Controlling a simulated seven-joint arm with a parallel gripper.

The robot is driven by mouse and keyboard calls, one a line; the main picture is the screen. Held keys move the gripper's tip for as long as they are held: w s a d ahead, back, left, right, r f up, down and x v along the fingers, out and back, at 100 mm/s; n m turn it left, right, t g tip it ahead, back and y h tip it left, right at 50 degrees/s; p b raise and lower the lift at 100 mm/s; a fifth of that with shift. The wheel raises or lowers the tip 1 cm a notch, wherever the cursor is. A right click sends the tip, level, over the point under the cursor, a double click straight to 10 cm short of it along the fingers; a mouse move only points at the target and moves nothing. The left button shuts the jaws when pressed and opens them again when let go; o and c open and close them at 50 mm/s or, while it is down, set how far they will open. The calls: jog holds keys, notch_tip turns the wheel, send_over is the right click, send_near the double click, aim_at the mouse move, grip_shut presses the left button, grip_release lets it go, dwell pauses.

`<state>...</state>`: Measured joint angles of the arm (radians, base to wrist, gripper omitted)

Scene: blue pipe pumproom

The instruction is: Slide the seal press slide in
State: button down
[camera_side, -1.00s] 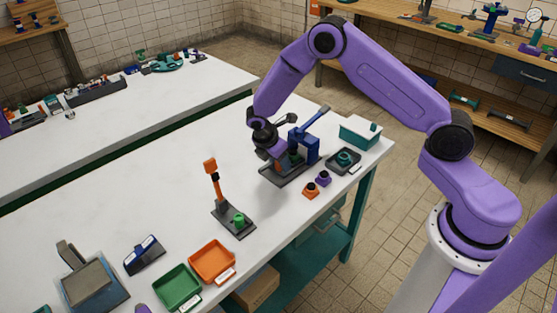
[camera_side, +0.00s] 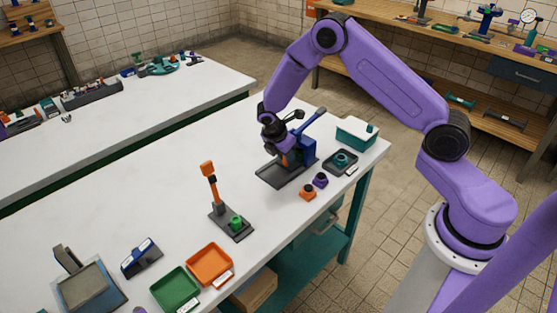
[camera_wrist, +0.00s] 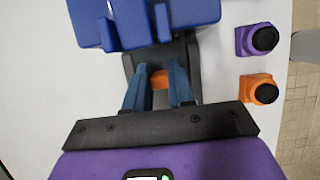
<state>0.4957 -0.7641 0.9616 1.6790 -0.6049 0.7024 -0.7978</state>
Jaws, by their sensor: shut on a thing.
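The seal press has a blue body (camera_side: 309,149) with a raised blue lever (camera_side: 309,121) and a flat dark grey base (camera_side: 283,175). In the wrist view the blue body (camera_wrist: 150,25) fills the top, just ahead of my fingers. My gripper (camera_side: 285,163) is low over the base, close against the front of the press. Its blue fingers (camera_wrist: 159,85) are shut on the orange handle (camera_wrist: 159,77) of the slide. The rest of the slide is mostly hidden by my gripper and the press body, so how deep it sits cannot be told.
Purple (camera_side: 320,180) and orange (camera_side: 307,192) blocks with dark tops stand right of the press. A dark tray (camera_side: 341,163) and a teal box (camera_side: 357,133) are farther right. An orange-levered stand (camera_side: 231,221) is at front left. The table left of the press is clear.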

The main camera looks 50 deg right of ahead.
jog(key=c, duration=1)
grip_release()
jog(key=shift+d, duration=0.45)
jog(key=shift+o, duration=0.2)
jog(key=shift+a, duration=0.1)
jog(key=shift+a+r, duration=0.1)
jog(key=shift+a+r, duration=0.15)
jog(key=shift+r, duration=0.15)
jog(key=v, duration=1.6)
jog(key=shift+r, duration=0.25)
jog(key=shift+a, duration=0.1)
